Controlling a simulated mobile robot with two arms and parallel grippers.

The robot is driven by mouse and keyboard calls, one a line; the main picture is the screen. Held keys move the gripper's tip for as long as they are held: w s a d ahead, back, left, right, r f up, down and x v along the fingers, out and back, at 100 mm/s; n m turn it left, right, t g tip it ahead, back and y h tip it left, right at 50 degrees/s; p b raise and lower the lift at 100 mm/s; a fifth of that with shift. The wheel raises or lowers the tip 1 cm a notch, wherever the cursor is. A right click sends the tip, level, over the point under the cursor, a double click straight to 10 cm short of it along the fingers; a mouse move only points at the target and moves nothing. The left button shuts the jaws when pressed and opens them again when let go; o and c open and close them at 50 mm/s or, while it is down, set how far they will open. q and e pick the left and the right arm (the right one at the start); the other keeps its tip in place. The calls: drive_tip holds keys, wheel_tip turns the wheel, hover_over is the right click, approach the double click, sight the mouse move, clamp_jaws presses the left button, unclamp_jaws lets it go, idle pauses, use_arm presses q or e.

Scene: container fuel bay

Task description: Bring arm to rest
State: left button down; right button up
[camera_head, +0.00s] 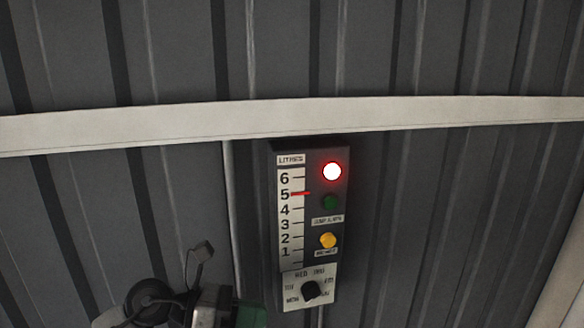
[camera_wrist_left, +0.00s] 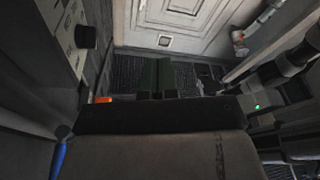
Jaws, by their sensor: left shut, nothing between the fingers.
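My left gripper (camera_head: 250,314) shows at the bottom edge of the head view, just left of the control panel, partly cut off by the frame. In the left wrist view its two green fingers (camera_wrist_left: 157,76) are together, with nothing held between them. The panel (camera_head: 340,225) is on the corrugated wall, and its black dial knob (camera_head: 310,290) is to the right of the gripper. The knob also shows at the upper left of the left wrist view (camera_wrist_left: 86,37). The gripper is apart from the knob. My right gripper is not in view.
The panel has a litres scale (camera_head: 286,225) with a red mark at 5, a lit red lamp (camera_head: 332,171), a dark green lamp (camera_head: 330,202) and a yellow button (camera_head: 328,240). A pale rail (camera_head: 420,115) crosses the wall above. A pale panelled surface (camera_wrist_left: 190,25) shows beyond the fingers.

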use_arm(q)
drive_tip(key=a+r+n+t+y, duration=0.2)
drive_tip(key=a+n+t+y, duration=0.15)
drive_tip(key=n+t, duration=1.8)
drive_tip(key=s+a+f+n+g+y, duration=0.3)
drive_tip(key=a+f+n+g+y, duration=0.25)
drive_tip(key=n, duration=0.45)
drive_tip(key=s+a+f+n+g+y, duration=0.2)
drive_tip(key=a+f+n+g+y, duration=0.15)
drive_tip(key=f+n+y, duration=0.5)
drive_tip(key=s+a+f+n+g+h, duration=0.1)
drive_tip(key=s+f+n+g, duration=0.3)
drive_tip(key=s, duration=0.5)
drive_tip(key=s+a+f+n+g+h, duration=0.1)
drive_tip(key=s+f+n+g, duration=0.2)
drive_tip(key=s+f+g, duration=0.45)
drive_tip(key=s+f, duration=0.3)
drive_tip(key=f, duration=2.4)
drive_tip(key=s+a+f+g, duration=0.1)
drive_tip(key=s+a+f, duration=0.2)
drive_tip(key=s+f, duration=1.1)
drive_tip(key=shift+s+f+m+b, duration=0.3)
drive_tip(key=shift+s+m+b, duration=0.1)
drive_tip(key=shift+s, duration=0.5)
